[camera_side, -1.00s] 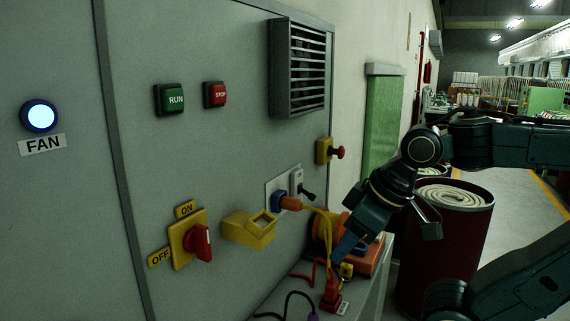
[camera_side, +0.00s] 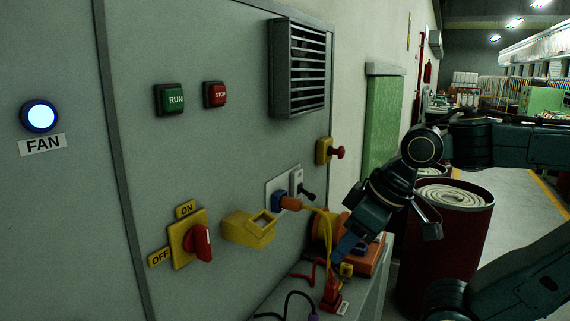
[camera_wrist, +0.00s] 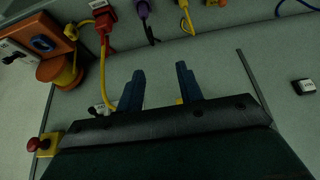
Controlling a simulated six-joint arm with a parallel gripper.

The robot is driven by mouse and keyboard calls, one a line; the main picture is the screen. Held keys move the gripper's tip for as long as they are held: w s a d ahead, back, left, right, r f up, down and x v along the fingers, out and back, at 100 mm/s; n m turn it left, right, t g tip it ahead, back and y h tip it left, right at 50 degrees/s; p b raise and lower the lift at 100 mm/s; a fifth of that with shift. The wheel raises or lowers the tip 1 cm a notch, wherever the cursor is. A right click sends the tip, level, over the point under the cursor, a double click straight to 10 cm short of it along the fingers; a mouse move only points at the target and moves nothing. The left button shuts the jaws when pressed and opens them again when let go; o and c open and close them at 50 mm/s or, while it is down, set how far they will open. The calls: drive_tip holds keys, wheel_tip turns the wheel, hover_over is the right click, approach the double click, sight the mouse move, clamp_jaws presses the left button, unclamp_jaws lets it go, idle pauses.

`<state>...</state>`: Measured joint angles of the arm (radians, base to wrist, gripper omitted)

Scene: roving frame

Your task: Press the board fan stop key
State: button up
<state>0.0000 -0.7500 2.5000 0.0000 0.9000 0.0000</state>
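The red STOP key (camera_side: 215,94) sits in a dark housing on the grey board, right of the green RUN key (camera_side: 171,99). My gripper (camera_side: 352,246) is well to the right of the STOP key and lower, pointing down near the yellow cord, clear of the key. In the wrist view my gripper (camera_wrist: 160,72) shows two blue fingers spread apart with nothing between them. One dark key (camera_wrist: 303,87) shows at the right edge there; its label is too small to read. The FAN lamp (camera_side: 40,117) glows bluish white.
A louvred vent (camera_side: 300,68) juts out right of the STOP key. A red mushroom button (camera_side: 337,153), a yellow holder (camera_side: 248,229) and a red rotary switch (camera_side: 202,243) are also on the board. Plugs and cords lie below. A red drum (camera_side: 445,250) stands behind my arm.

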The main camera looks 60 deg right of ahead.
drive_tip(key=shift+c, duration=0.3)
clamp_jaws()
idle(1.3)
